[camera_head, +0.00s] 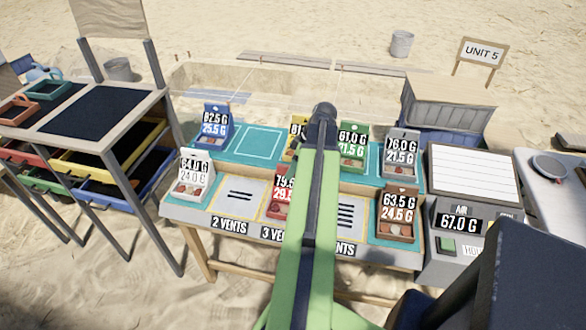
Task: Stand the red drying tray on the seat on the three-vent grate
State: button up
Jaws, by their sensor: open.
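The red drying tray (278,206) stands upright on the sorting table, with a card reading about 79.5 G and 29-something. My arm reaches over the middle of the table and covers the tray's right side. My gripper's fingers do not show, and I see no tray carried by the arm.
A two-vent grate (240,190) lies empty to the left; a grate with several slots (348,210) lies right. White (193,180), blue (214,130), yellow, green (352,150), grey (401,155) and brown (397,218) trays stand around. A scale (458,222) reads 67.0 G.

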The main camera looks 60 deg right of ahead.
jog(key=p+v, duration=1.1)
jog(key=v, duration=0.1)
jog(key=shift+r, duration=0.1)
jog(key=w+a+f+m+g, duration=0.1)
jog(key=w+a+g, duration=0.1)
jog(key=w+a, duration=1)
jog(key=w+a+f+g, duration=0.1)
jog(key=w+a, duration=0.8)
jog(key=a, duration=0.5)
jog(key=w+a+m+h, duration=0.1)
jog(key=w+a, duration=0.1)
jog(key=a, duration=1.1)
jog(key=w+a+m+h, duration=0.1)
jog(key=w+a, duration=0.1)
jog(key=a, duration=1.1)
jog(key=shift+w+a+g+h, duration=0.2)
jog(key=shift+a+g+h, duration=0.1)
jog(key=shift+a+g, duration=0.1)
